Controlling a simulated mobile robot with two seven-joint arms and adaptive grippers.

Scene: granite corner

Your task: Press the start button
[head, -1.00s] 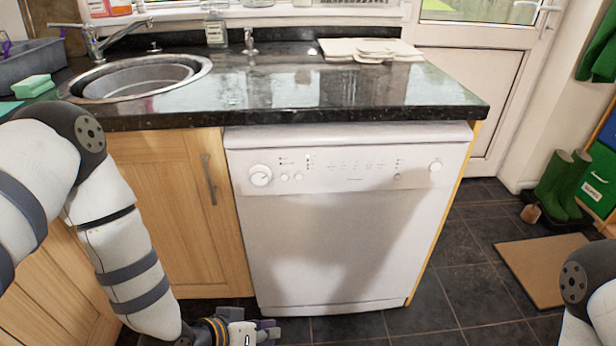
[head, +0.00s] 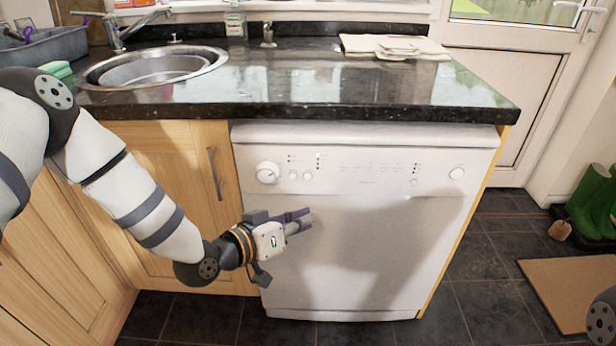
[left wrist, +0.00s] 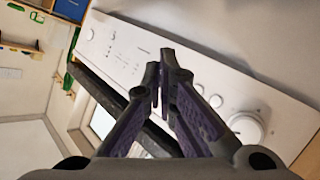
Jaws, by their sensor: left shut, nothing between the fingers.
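The white dishwasher (head: 350,240) stands under the counter, its door shut. Its control panel has a large dial (head: 267,172) at the left, two small round buttons (head: 300,176) beside it, a small button (head: 414,182) right of centre and a round button (head: 456,174) at the far right. I cannot read which is start. My left gripper (head: 308,218) is shut and empty, in front of the door, below the panel. In the left wrist view its fingertips (left wrist: 164,58) overlap the panel, with the dial (left wrist: 245,127) to their right. My right gripper is out of view.
The black granite counter (head: 300,95) overhangs the dishwasher, with a round sink (head: 155,68) at left and a pale stack (head: 395,46) at right. Wooden cupboards (head: 180,190) stand left. Green boots (head: 592,205) and a brown mat (head: 565,290) are on the tiled floor at right.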

